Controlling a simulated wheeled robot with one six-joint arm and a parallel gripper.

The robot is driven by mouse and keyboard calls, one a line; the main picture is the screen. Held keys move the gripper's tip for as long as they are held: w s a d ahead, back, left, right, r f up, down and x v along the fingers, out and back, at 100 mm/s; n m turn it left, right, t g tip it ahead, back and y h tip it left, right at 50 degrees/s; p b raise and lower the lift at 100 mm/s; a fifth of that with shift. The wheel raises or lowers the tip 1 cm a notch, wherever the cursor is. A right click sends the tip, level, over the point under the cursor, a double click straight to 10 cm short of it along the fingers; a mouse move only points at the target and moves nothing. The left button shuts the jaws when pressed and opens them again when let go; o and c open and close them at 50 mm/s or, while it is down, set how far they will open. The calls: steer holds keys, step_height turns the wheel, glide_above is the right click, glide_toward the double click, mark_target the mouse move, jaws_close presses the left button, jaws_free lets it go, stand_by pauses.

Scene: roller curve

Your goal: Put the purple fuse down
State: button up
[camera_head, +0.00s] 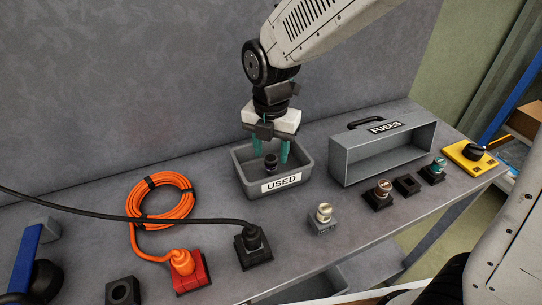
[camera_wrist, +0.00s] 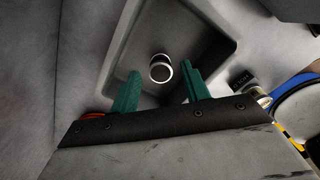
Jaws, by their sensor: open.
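A small fuse (camera_head: 270,163) with a dark top and a pale ring stands inside the grey bin labelled USED (camera_head: 281,183). In the wrist view the fuse (camera_wrist: 160,72) shows as a dark round end with a light rim, apart from the bin's walls. Its purple colour is hard to make out. My gripper (camera_head: 270,150) is over the bin with its teal fingers pointing down, one on each side of the fuse. In the wrist view the fingers are spread, with visible gaps to the fuse.
A grey FUSES case (camera_head: 383,155) stands right of the bin. Fuses in sockets (camera_head: 383,191), an empty socket (camera_head: 407,185) and a yellow switch box (camera_head: 470,155) line the right. A pale-topped fuse (camera_head: 323,213) stands in front. An orange cable coil (camera_head: 162,205) lies left.

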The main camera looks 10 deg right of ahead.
mark_target(271, 157)
step_height(271, 157, up, 10)
steer(key=s+d+r+m, duration=0.4)
steer(key=s+d+m, duration=0.5)
steer(key=d+m, duration=0.55)
steer(key=s+d+f+m+t, duration=0.1)
steer(key=s+d+f+m, duration=0.1)
steer(key=s+d+m, duration=0.4)
steer(key=s+m, duration=0.5)
steer(key=m, duration=0.4)
steer(key=shift+f+m, duration=0.2)
steer(key=shift+m, duration=0.15)
